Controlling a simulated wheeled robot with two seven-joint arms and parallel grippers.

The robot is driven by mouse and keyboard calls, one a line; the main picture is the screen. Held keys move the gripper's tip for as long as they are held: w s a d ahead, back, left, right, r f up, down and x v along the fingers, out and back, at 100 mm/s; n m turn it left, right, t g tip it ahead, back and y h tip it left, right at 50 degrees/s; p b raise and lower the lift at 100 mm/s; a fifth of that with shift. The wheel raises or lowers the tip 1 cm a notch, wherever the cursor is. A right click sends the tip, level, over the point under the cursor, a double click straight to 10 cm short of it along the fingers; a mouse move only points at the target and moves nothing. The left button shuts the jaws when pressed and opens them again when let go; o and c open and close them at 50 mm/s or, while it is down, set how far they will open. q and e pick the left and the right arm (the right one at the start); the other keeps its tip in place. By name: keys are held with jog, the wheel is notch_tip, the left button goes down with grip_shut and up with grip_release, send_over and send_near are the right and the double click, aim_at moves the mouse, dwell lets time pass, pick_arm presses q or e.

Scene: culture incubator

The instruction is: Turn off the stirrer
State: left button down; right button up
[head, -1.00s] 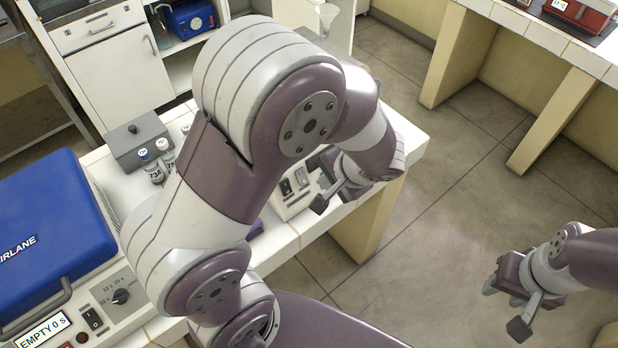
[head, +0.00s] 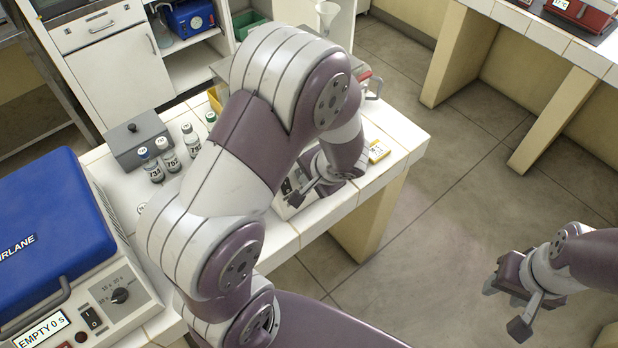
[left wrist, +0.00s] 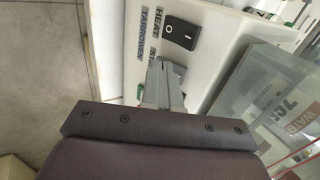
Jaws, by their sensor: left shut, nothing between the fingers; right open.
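The stirrer is a white device (left wrist: 140,25) with a front panel marked HEAT and a partly covered label beginning "St". A black rocker switch (left wrist: 180,32) sits by the HEAT label. In the head view the stirrer (head: 283,208) stands at the bench edge, mostly hidden by my left arm. My left gripper (left wrist: 164,82) is shut and empty, its tips close in front of the panel below the partly covered label; it also shows in the head view (head: 299,195). I cannot tell whether the tips touch. The stir switch is not clearly visible. My right gripper (head: 492,288) is open over the floor.
A glass vessel with a label (left wrist: 285,105) stands close beside the panel. In the head view, a blue-lidded device (head: 45,230), a grey box (head: 138,140), several labelled bottles (head: 168,155) and a yellow item (head: 378,152) are on the bench.

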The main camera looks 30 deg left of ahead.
pick_arm(q)
jog(key=shift+a+r+p, duration=0.1)
jog(key=shift+r+p, duration=0.55)
jog(key=shift+p, duration=0.15)
pick_arm(e)
jog(key=shift+r, duration=0.15)
